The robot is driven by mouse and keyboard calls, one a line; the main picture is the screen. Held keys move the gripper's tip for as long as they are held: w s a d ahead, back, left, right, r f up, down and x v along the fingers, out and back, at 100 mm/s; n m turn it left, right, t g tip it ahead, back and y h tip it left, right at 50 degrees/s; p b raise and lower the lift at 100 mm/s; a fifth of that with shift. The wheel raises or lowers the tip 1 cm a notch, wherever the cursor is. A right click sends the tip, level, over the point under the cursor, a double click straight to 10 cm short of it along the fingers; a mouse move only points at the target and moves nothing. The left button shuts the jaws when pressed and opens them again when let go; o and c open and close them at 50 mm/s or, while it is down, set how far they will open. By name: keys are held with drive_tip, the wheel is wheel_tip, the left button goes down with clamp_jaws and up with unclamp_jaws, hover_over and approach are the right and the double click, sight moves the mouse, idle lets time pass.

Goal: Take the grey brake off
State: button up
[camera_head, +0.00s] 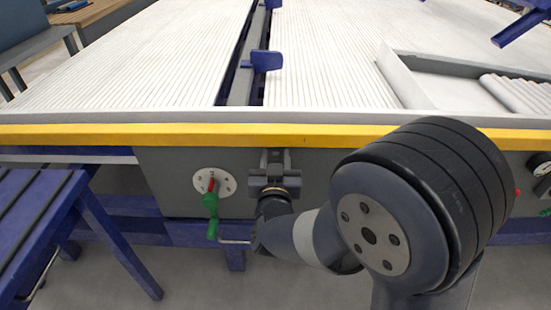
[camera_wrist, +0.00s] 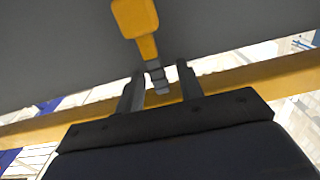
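In the wrist view, an orange-yellow handle (camera_wrist: 140,28) on a short stepped grey stem (camera_wrist: 156,78) stands out against a grey panel. I cannot tell for sure whether this is the grey brake. My gripper (camera_wrist: 160,80) has its two fingers apart, one on each side of the grey stem, with a gap showing at both sides. Whether the stem lies fully between the fingertips in depth is unclear. In the head view my gripper (camera_head: 273,156) is against the grey front panel (camera_head: 165,160) just below the yellow rail, and hides the handle there.
Left of my gripper, a round plate (camera_head: 200,186) carries a lever with a green grip (camera_head: 211,201). A yellow rail (camera_head: 110,136) runs along the front edge. White pipes (camera_head: 335,70) lie above it. A blue frame (camera_head: 35,215) stands at lower left.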

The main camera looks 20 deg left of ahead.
drive_tip(key=shift+w, duration=0.35)
drive_tip(key=shift+c, duration=0.3)
clamp_jaws()
